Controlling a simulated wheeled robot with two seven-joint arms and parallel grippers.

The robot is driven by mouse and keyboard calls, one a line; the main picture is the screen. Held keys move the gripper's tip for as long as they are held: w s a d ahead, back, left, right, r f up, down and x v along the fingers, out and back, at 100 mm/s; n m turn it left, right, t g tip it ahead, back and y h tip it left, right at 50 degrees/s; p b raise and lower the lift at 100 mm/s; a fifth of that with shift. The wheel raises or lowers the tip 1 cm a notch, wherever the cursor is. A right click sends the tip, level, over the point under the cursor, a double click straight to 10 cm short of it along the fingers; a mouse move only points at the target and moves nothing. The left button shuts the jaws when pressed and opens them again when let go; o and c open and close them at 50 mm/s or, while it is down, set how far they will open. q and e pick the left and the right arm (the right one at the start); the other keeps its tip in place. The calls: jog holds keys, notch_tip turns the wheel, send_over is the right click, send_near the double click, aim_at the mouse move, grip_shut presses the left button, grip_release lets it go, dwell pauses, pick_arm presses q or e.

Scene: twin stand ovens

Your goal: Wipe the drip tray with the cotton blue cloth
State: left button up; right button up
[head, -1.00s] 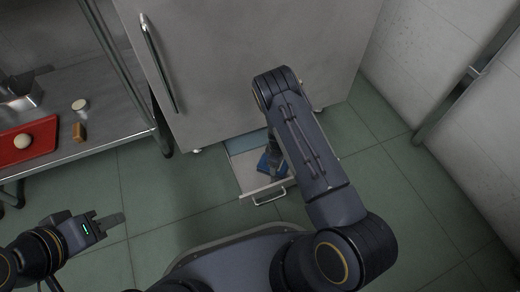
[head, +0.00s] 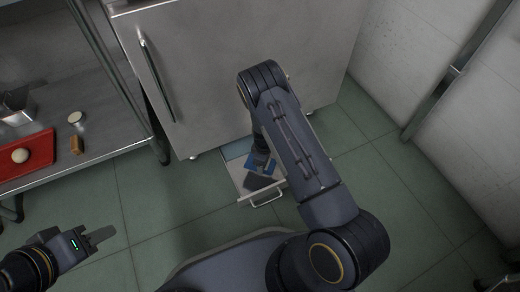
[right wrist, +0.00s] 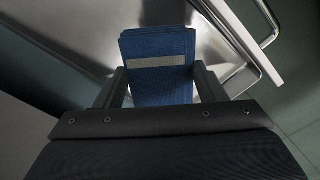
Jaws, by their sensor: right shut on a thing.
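The drip tray (head: 239,187) is a shallow pale metal drawer pulled out at the foot of the steel oven. The blue cloth (head: 262,160) shows inside it in the head view, partly hidden by my right arm. In the right wrist view my right gripper (right wrist: 160,82) is shut on the folded cloth (right wrist: 160,92), which has a pale band across it. The cloth is over the tray floor (right wrist: 85,35); I cannot tell whether it touches. My left gripper (head: 97,237) hangs empty at the lower left, far from the tray; its finger gap is unclear.
The oven front (head: 215,75) rises behind the tray. The tray handle (head: 265,200) faces me. A steel table (head: 100,125) at the left bears a red board (head: 30,165) and small items. A white wall stands at the right. Green floor is clear around the tray.

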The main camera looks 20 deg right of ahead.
jog(key=shift+r+p, duration=0.45)
jog(key=shift+r, duration=0.65)
